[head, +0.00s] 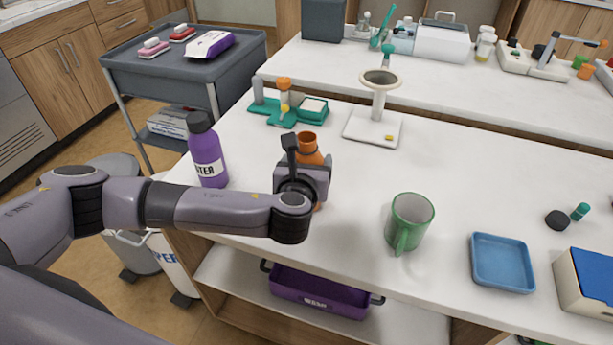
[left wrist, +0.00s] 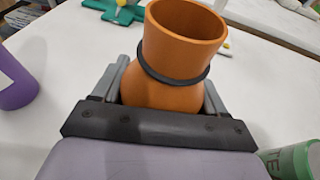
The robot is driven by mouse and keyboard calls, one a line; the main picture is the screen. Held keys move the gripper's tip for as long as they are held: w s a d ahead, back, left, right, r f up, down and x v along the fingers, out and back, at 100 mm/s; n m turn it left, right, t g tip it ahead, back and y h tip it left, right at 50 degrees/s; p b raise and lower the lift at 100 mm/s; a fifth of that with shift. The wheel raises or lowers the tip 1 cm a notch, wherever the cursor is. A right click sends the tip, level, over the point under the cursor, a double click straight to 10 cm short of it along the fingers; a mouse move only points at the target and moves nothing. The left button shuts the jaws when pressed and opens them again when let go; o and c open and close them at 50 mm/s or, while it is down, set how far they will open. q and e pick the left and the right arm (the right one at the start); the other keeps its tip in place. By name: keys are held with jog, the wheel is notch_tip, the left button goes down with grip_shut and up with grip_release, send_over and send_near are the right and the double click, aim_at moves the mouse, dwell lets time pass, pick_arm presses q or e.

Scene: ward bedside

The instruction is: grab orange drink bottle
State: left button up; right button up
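The orange bottle (head: 307,142) stands on the white table, with an open wide mouth and a dark band around its neck. In the head view my left gripper (head: 304,180) is in front of it and hides most of its body. In the left wrist view the orange bottle (left wrist: 180,50) sits between the two fingers of my left gripper (left wrist: 165,88), one on each side, close against its body. Whether they press on it I cannot tell. My right gripper is not in view.
A purple bottle (head: 207,155) stands left of my left gripper, and a green mug (head: 409,222) stands to its right. A blue tray (head: 502,263) lies farther right. Behind are a teal rack (head: 262,112) and a white stand (head: 375,128). The table between mug and stand is clear.

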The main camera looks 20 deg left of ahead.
pick_arm(q)
jog(key=shift+c, duration=1)
jog(key=shift+r, duration=0.15)
notch_tip(320, 180, up, 19)
jog(key=p, duration=0.1)
dwell(0.4)
